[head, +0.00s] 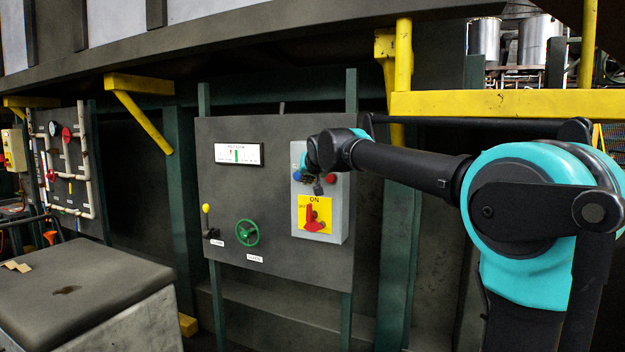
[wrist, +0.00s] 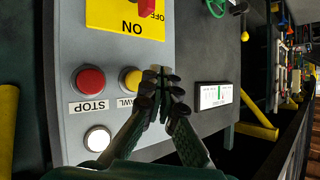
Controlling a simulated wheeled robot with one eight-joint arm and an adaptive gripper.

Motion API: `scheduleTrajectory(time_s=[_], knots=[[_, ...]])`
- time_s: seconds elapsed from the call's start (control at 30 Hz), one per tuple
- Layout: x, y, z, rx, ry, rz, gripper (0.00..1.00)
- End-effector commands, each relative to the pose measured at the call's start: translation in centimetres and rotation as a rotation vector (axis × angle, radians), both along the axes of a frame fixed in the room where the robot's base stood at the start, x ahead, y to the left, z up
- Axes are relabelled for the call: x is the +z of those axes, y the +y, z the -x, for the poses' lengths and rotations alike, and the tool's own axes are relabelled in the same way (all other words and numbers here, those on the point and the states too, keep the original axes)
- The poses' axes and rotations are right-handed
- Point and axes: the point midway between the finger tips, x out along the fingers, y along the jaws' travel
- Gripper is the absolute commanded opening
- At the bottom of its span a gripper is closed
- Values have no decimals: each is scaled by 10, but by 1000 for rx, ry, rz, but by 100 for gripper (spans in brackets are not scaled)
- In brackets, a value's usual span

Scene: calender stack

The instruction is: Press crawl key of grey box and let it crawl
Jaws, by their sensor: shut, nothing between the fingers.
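The grey box (head: 338,225) is mounted on a dark panel, partly covered by my arm in the head view. In the head view my gripper (head: 318,176) is in front of the box's upper part.
Beside the crawl key are a red STOP button (wrist: 90,80) and a white button (wrist: 97,138). A yellow ON/OFF plate (wrist: 115,18) with a red switch (head: 315,220) is on the same box. A gauge (head: 239,154) and green handwheel (head: 247,232) are on the panel.

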Motion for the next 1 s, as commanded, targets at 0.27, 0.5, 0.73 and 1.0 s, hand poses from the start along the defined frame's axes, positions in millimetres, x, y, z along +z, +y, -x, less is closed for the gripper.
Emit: scheduleTrajectory(time_s=[0.27, 0.5, 0.73, 1.0], knots=[[0, -6, -18, 0, -1, 0, 0], [0, -7, -19, 0, -1, 1, 0], [0, -7, -19, 0, 0, 1, 0], [0, -7, -19, 0, 0, 1, 0]])
